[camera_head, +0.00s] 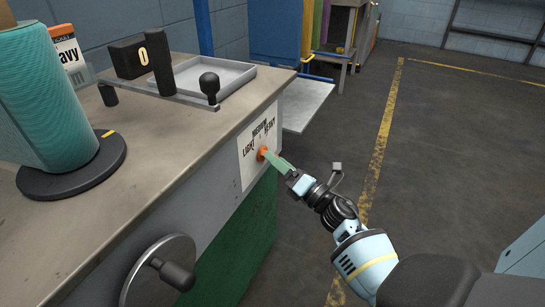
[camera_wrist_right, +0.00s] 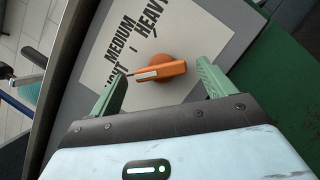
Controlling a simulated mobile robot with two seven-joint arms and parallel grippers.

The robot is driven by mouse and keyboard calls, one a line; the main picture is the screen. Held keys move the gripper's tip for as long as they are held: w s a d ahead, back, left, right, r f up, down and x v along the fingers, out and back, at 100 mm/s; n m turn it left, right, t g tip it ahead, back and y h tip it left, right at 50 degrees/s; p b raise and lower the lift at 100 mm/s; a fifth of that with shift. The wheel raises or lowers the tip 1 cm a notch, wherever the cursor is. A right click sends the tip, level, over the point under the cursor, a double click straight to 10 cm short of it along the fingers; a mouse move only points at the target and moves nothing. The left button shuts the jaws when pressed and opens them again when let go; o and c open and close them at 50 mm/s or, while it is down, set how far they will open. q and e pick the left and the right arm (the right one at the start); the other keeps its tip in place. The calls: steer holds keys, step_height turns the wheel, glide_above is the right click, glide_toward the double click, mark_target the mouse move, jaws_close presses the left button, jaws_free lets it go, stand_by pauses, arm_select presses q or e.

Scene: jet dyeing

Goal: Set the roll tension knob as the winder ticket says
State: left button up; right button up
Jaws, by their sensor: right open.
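The orange roll tension knob (camera_head: 262,153) sits on a white dial plate (camera_head: 247,168) marked LIGHT, MEDIUM and HEAVY, on the bench's side. In the right wrist view the knob (camera_wrist_right: 168,69) has a white pointer stripe toward the left, on the LIGHT side; a finger partly hides that word. My right gripper (camera_head: 277,162) is at the knob. In its wrist view the open green fingers (camera_wrist_right: 160,77) stand on either side of the knob, with gaps showing. The winder ticket (camera_head: 66,52) is partly cut off; "avy" is readable. My left gripper is out of view.
A teal roll (camera_head: 45,105) stands on a dark round base (camera_head: 75,178) on the bench top. A grey tray (camera_head: 215,80) and a black counter (camera_head: 142,56) are behind it. A handwheel (camera_head: 160,275) juts from the bench's side. The floor at right is clear.

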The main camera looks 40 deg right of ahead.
steer(key=shift+x, duration=1.45)
steer(key=c, duration=1)
